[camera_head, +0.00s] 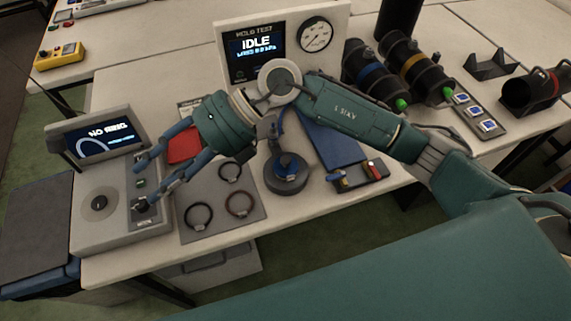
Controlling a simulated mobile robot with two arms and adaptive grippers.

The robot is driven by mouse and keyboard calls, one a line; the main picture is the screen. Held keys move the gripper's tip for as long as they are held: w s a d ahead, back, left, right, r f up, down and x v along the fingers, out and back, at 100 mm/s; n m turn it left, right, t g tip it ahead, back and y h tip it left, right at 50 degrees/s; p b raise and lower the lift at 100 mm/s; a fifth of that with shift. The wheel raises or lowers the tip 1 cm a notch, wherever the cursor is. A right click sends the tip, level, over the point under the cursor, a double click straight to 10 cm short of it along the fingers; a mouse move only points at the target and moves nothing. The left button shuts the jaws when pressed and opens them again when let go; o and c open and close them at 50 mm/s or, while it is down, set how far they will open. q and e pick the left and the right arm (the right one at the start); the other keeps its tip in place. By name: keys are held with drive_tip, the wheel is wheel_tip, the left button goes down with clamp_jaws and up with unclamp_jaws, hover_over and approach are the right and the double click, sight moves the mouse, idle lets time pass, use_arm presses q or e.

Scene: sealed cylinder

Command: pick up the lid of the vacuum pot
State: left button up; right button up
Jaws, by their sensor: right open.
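My right gripper (141,184) is open, with its two blue fingers apart over the right side of a grey console (120,240). Its fingertips are close to the console's small controls, and I see nothing held between them. I cannot tell whether they touch the console. A pale round disc with a dark centre (99,203) lies on the console's top, left of the fingers. It may be the lid of the vacuum pot, but I cannot tell for sure. A dark round pot-like thing with a blue top (287,177) stands right of the mat. My left gripper is not in view.
A grey mat (222,231) with several rings lies right of the console. A red item (185,145) lies behind the rings. A test unit (256,47) reading IDLE stands at the back. Dark cylinders (410,65) lie at the back right. My right arm spans the table.

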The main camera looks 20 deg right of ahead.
drive_tip(key=w+d+f+h, duration=0.3)
drive_tip(key=d+f+h, duration=0.15)
drive_tip(key=d, duration=0.25)
drive_tip(key=m+t+h+p, duration=0.1)
drive_tip(key=t+h+p, duration=0.1)
drive_tip(key=h, duration=0.6)
hover_over(286, 159)
wheel_tip(286, 159, down, 7)
drive_tip(key=shift+w+d, duration=0.1)
drive_tip(key=shift+w, duration=0.05)
drive_tip(key=shift+f, duration=0.95)
drive_tip(key=f, duration=0.1)
drive_tip(key=f+p, duration=0.2)
drive_tip(key=shift+s+f, duration=0.25)
drive_tip(key=shift+f, duration=0.5)
clamp_jaws()
